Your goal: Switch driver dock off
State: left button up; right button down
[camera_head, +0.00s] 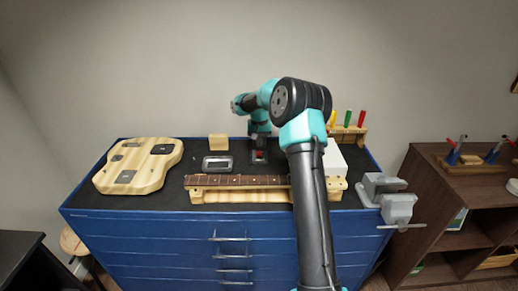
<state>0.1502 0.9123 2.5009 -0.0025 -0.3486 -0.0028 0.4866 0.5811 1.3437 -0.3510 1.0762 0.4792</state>
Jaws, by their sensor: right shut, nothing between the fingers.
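My right arm reaches in from the lower right over the blue tool chest. My right gripper (259,147) points down near the back middle of the chest top and is shut with nothing in it. Right under its tips is a small dark thing with a red part (259,156), perhaps the driver dock and its switch. It is too small to tell the switch's position or whether the fingers touch it. A wooden rack (348,130) with several coloured driver handles stands at the back right, partly behind my arm. My left gripper is not in view.
A guitar body (138,165) lies at the left of the chest top (190,150). A fretted neck (235,182) lies along the front on a wooden support. A grey framed part (217,163), a wooden block (218,142), a white box (334,158) and a vise (390,195) stand around.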

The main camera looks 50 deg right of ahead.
aim_at(259, 153)
notch_tip(259, 153, up, 10)
dwell(0.4)
dwell(0.3)
